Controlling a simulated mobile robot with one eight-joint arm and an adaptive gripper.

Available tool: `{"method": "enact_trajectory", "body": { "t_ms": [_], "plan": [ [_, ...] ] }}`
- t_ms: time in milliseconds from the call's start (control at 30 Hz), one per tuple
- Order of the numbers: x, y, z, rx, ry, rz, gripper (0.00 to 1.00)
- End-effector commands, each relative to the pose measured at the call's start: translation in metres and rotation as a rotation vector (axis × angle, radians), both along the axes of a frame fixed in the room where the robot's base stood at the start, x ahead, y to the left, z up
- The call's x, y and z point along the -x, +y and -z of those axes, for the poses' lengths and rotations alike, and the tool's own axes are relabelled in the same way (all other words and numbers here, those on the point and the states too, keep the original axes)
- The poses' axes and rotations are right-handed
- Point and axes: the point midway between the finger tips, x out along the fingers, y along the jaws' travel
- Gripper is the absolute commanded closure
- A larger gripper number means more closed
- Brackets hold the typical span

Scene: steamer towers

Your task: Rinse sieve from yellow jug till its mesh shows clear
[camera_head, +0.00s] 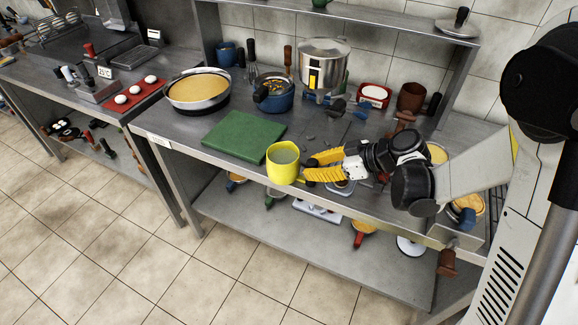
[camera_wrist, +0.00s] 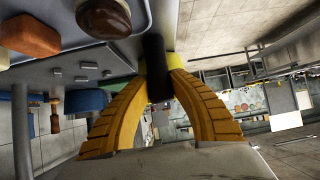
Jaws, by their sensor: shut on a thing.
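The yellow jug (camera_head: 282,167) is upright at the front edge of the bench, with a grey-green surface showing inside it. My gripper (camera_head: 308,168) is at its right side, its yellow fingers shut on the jug. In the wrist view the fingers (camera_wrist: 160,75) close in around a dark upright piece, with a bit of bright yellow beside it. A wide round metal-rimmed thing with a tan surface (camera_head: 199,88) stands at the back left of the bench; I cannot tell whether it is the sieve. No clear mesh shows.
A green board (camera_head: 244,136) lies left of the jug. Behind it stand a blue pot (camera_head: 274,97) and a steel pot (camera_head: 324,65). A red tray (camera_head: 134,99) with white pieces lies on the left counter. The lower shelf (camera_head: 300,245) holds several small things.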

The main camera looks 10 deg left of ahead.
Motion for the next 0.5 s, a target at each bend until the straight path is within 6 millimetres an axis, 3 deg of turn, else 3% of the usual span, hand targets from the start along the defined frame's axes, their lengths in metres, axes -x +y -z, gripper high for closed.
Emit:
{"method": "enact_trajectory", "body": {
  "t_ms": [500],
  "plan": [
    [0.0001,0.0004,-0.0091,-0.001,0.000,-0.001,1.00]
  ]
}}
